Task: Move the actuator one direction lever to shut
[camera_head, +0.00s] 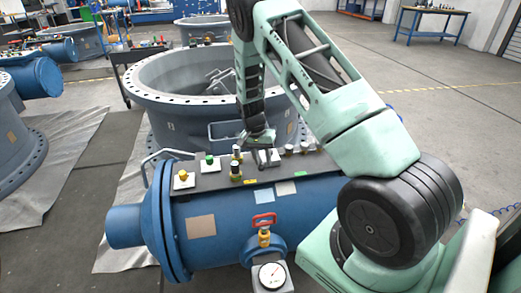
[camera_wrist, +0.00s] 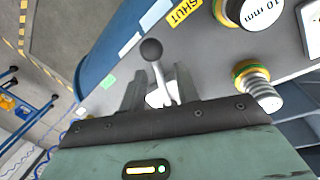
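The direction lever (camera_wrist: 151,50) is a pale rod with a black ball knob. In the wrist view it rises between the two grey fingers of my gripper (camera_wrist: 158,84). The fingers stand apart on either side of the rod, with gaps visible, so the gripper looks open around it. The rod's lower end is hidden by the gripper body. A yellow SHUT label (camera_wrist: 184,11) is on the panel near the top. In the head view my gripper (camera_head: 259,138) is just above the dark panel (camera_head: 210,179) on the blue cylinder; the lever cannot be made out there.
Brass-coloured fittings, such as one at the panel's left (camera_head: 183,175), and a threaded fitting (camera_wrist: 257,85) right of my gripper stand close by. A red-handled valve (camera_head: 264,220) and a gauge (camera_head: 272,275) are on the cylinder's front. A large grey flanged ring (camera_head: 150,82) stands behind.

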